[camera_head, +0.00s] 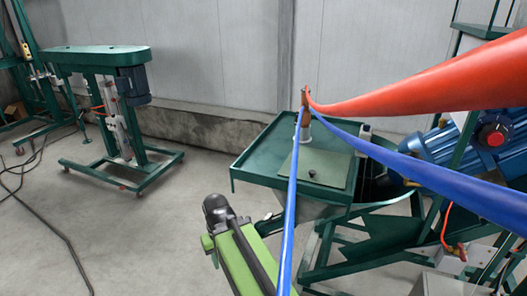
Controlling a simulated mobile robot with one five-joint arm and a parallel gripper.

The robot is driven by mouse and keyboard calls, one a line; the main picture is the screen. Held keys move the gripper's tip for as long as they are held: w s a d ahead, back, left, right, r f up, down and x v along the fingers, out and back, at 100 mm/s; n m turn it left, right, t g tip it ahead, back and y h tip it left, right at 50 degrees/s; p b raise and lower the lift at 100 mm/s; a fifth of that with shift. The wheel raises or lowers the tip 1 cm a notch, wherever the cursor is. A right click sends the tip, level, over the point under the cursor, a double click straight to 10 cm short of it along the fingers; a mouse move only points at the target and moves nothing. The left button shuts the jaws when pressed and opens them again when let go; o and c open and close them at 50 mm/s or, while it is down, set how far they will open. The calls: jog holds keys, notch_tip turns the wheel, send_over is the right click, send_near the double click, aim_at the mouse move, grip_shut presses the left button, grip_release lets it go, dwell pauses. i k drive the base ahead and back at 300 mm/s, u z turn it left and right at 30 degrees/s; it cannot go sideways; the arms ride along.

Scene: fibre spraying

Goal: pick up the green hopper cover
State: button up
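The green hopper cover (332,170) is a flat, pale green plate with a small dark knob. It lies in the green tray-like top of the hopper (254,163), right of the centre of the view. A blue hose (289,215) passes in front of its left part. A pale conical piece stands behind the plate, partly hidden by the hoses. A lime-green and black arm-like part (238,262) rises from the bottom edge, left of and in front of the hopper. I make out no gripper fingers in this view.
A thick red hose (420,88) and another blue hose (430,173) cross from the right to a tip above the hopper. A blue motor (441,146) and green frame stand at right. A wheeled green machine (104,58) stands back left. Open floor lies between.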

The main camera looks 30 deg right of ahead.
aim_at(316, 166)
jog(key=u, duration=0.1)
jog(key=i, duration=1.05)
jog(key=u, duration=0.1)
